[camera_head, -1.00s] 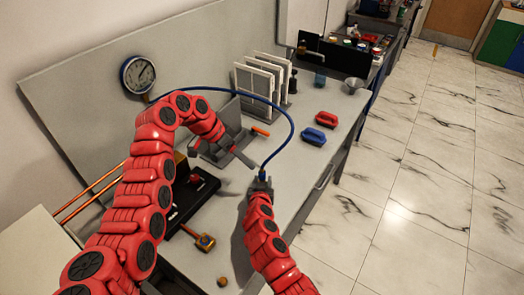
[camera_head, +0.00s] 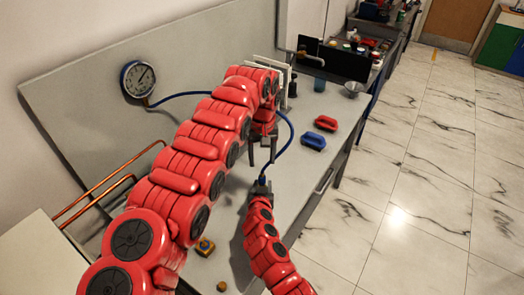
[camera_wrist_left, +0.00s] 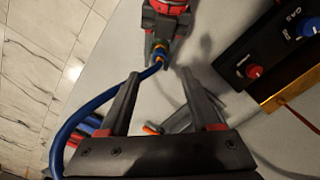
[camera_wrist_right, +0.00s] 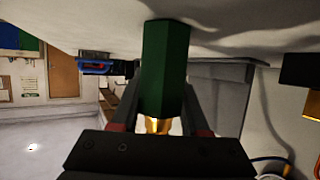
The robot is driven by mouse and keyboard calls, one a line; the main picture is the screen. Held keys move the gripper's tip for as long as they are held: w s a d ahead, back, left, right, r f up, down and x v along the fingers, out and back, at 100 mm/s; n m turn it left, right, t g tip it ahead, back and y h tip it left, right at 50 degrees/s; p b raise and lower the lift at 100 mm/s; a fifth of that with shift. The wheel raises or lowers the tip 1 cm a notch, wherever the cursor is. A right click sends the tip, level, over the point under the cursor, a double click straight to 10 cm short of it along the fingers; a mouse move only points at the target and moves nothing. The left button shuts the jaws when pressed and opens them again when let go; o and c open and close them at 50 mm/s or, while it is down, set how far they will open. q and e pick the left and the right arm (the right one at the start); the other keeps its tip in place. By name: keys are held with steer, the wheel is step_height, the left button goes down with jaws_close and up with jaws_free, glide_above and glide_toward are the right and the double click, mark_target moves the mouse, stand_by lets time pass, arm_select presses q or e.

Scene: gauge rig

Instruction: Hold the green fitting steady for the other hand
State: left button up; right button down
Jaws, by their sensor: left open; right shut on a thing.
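The green fitting (camera_wrist_right: 165,70) shows in the right wrist view as a long faceted green body with a brass part at its lower end. My right gripper (camera_wrist_right: 164,108) is shut on it. In the head view my right gripper (camera_head: 261,186) is at the bench near its front edge, where the blue hose (camera_head: 289,133) ends; green is not clear there. My left gripper (camera_head: 262,160) is open, just beyond the right one. In the left wrist view its open fingers (camera_wrist_left: 161,78) point towards the hose end and brass part (camera_wrist_left: 158,52), with nothing gripped.
A round gauge (camera_head: 137,79) on the back panel joins the hose. A red handled block (camera_head: 326,123) and a blue one (camera_head: 313,139) lie right of the grippers. A box with knobs (camera_wrist_left: 285,45) and a brass valve piece (camera_head: 205,246) are on the bench. My left arm hides much of it.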

mark_target(262, 172)
arm_select(q)
step_height(262, 172, down, 9)
steer(key=shift+r, duration=0.1)
jaws_close()
stand_by(0.8)
